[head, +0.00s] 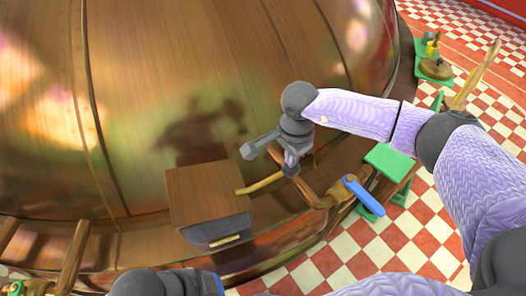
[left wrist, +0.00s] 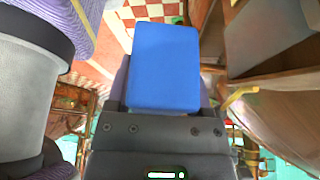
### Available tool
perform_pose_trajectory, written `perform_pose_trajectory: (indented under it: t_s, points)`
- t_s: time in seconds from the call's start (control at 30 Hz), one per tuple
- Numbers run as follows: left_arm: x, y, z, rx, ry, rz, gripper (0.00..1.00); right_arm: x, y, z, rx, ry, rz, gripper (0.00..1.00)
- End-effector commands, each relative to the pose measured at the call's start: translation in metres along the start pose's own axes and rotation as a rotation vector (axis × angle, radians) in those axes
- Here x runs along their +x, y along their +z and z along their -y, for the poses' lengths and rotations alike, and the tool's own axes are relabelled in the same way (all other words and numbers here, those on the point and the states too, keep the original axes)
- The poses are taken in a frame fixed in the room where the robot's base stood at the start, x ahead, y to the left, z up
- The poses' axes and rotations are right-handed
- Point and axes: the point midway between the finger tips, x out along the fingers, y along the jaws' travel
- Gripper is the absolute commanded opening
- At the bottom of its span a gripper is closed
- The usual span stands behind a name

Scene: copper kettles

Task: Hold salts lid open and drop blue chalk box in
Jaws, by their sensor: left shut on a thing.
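The blue chalk box (left wrist: 165,65) is in the jaws of my left gripper (left wrist: 160,112) in the left wrist view. In the head view, part of my left arm (head: 165,284) shows at the bottom edge, with a bit of blue beside it. A wooden flap with a dark front edge (head: 205,190), seemingly the salts lid, stands out from the copper kettle. A yellowish handle (head: 260,184) sticks out at its right; it also shows in the left wrist view (left wrist: 238,97). My right gripper (head: 266,152) is above and right of this handle; contact and jaw opening are unclear.
The big copper kettle (head: 200,70) fills the left and middle. Green stands (head: 388,160) are farther right. The red and white checkered floor (head: 350,245) is partly open.

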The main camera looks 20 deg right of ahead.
Motion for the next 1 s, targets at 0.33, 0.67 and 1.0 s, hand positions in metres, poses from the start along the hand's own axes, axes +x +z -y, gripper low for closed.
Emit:
perform_pose_trajectory:
  t_s: [0.33, 0.67, 1.0]
  points:
    - [0.0, 0.0, 0.0, 0.0, 0.0, 0.0, 0.0, 0.012, -0.005, -0.002, 0.0, 0.002, 0.0, 0.0]
    - [0.0, 0.0, 0.0, 0.0, 0.0, -0.001, 0.0, 0.018, -0.008, -0.002, 0.0, 0.001, -0.001, 0.0]
    - [0.0, 0.0, 0.0, 0.0, 0.0, 0.0, 0.0, 0.021, -0.008, -0.002, 0.0, 0.001, 0.0, 0.0]
